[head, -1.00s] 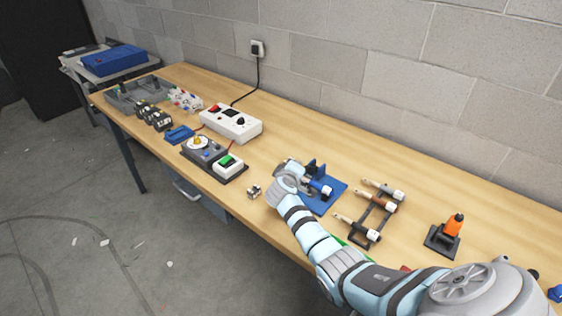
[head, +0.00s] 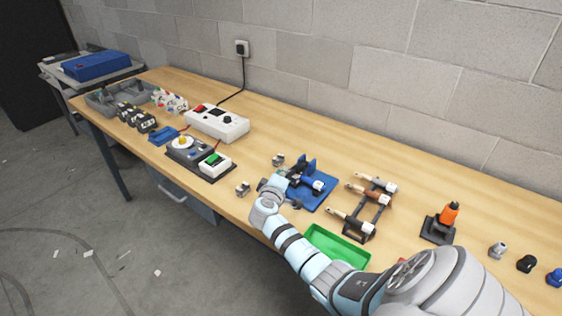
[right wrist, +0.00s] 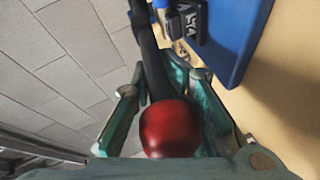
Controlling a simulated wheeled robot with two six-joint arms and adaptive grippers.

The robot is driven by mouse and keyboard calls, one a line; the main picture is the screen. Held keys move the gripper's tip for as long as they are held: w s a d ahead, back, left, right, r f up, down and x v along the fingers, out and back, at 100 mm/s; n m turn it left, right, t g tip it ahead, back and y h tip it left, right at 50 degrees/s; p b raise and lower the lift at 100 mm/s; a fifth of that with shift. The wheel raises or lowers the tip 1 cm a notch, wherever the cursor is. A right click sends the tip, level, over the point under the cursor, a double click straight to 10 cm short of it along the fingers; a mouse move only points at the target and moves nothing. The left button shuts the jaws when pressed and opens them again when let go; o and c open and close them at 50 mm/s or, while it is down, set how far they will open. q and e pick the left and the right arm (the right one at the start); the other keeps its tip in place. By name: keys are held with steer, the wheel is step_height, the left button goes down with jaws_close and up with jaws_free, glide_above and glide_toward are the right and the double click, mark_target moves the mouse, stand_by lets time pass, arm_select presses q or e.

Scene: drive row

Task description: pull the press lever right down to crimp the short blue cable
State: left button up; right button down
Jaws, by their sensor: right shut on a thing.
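The press stands on a blue base plate (head: 322,201) near the bench's front edge in the head view. The same blue plate (right wrist: 238,35) shows at the top right of the right wrist view. The press lever is a black rod with a red ball knob (right wrist: 169,130). My right gripper (right wrist: 167,82) is shut around the lever at its knob end, a finger on each side. In the head view my right gripper (head: 270,187) is left of the press. A blue piece with a white end (head: 318,186) sits at the press; I cannot tell if it is the short blue cable.
A green tray (head: 337,257) lies in front of the press. A rack (head: 380,214) with several white-ended pieces stands to its right, then an orange-topped tool (head: 449,213). A white box (head: 217,123) and a dark tester-like unit (head: 187,160) stand to the left. Bare bench lies behind.

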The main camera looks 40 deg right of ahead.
steer(key=shift+s+f, duration=0.15)
steer(key=shift+f, duration=0.25)
steer(key=c, duration=1.8)
jaws_free()
steer(key=shift+o, duration=1)
steer(key=shift+d, duration=0.3)
steer(key=v, duration=1.2)
